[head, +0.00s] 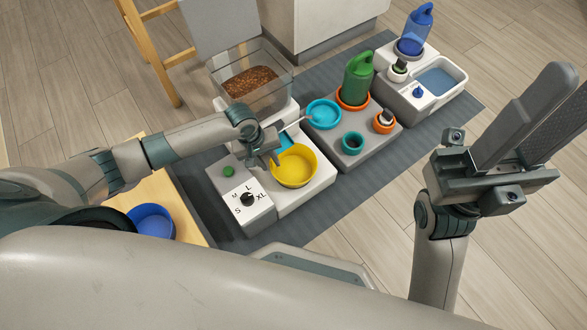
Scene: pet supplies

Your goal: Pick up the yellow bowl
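The yellow bowl (296,167) sits upright and empty on the white base of the food dispenser (312,189). My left gripper (270,160) is at the bowl's left rim, with its fingers pointing down. One finger overlaps the rim in the picture. I cannot tell whether the fingers are closed on the rim or just beside it. My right gripper (535,125) is raised at the right, well away from the bowl, with its fingers pointing up and away. Nothing shows between them, and their spacing is unclear.
The dispenser has a clear bin of kibble (250,80), a green button (228,171) and a size dial (247,198). A grey stand (350,158) with cyan and teal bowls and a green bottle is to the right. A blue bowl (152,221) is at the left.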

